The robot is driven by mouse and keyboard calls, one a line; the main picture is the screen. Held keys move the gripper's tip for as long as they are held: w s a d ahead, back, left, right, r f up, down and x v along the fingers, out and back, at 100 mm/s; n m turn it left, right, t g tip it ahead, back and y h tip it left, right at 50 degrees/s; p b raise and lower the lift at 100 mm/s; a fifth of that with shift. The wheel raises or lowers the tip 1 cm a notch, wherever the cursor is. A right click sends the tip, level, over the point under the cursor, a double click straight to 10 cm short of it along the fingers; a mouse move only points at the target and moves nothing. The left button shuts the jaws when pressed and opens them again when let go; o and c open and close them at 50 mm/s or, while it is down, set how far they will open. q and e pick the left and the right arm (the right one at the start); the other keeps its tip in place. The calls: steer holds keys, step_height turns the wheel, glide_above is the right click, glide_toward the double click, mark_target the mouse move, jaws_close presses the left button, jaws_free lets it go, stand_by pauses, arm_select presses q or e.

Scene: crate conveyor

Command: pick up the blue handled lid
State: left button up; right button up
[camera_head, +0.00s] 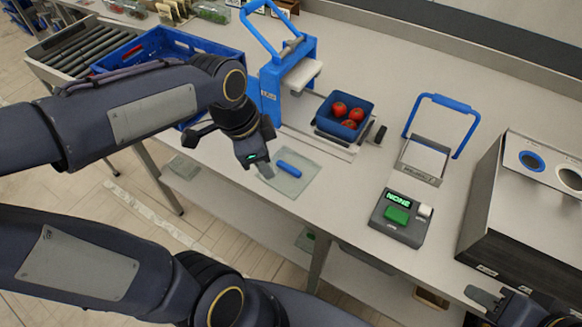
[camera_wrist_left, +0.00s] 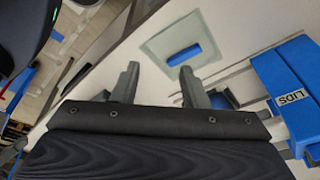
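The lid is a pale, see-through square sheet (camera_head: 303,184) with a blue bar handle (camera_head: 289,169). It lies flat on the counter near its front edge. In the left wrist view the sheet (camera_wrist_left: 157,46) and its handle (camera_wrist_left: 184,55) lie beyond the fingertips. My left gripper (camera_head: 264,168) is just left of the handle in the head view and hides part of the sheet. In the left wrist view its fingers (camera_wrist_left: 158,75) are apart with nothing between them. My right gripper (camera_head: 487,298) is partly in view at the bottom right, away from the lid; its opening is unclear.
A blue press labelled LIDS (camera_wrist_left: 290,97) stands behind the lid. A small blue crate with red tomatoes (camera_head: 332,127) is to the right. A grey device reading NONE (camera_head: 397,222), a blue-handled stand (camera_head: 425,160) and a dark box (camera_head: 497,215) stand further right.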

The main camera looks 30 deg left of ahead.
mark_target(281, 162)
arm_select(q)
steer(key=w+m, duration=0.3)
steer(key=w+f+m+g+y, duration=0.1)
steer(key=w+m, duration=0.1)
steer(key=m, duration=0.1)
steer(key=w+f+m+g, duration=0.1)
steer(key=w+m, duration=0.2)
steer(key=shift+w+a+f+y+p, duration=0.2)
steer(key=shift+w+y+p, duration=0.1)
steer(key=shift+y, duration=0.1)
steer(key=shift+w+f+m, duration=0.25)
steer(key=shift+f+m, duration=0.05)
steer(key=shift+m, duration=0.1)
steer(key=f, duration=0.7)
steer(key=shift+s+a+f, duration=0.25)
steer(key=shift+s+a, duration=0.05)
jaws_close()
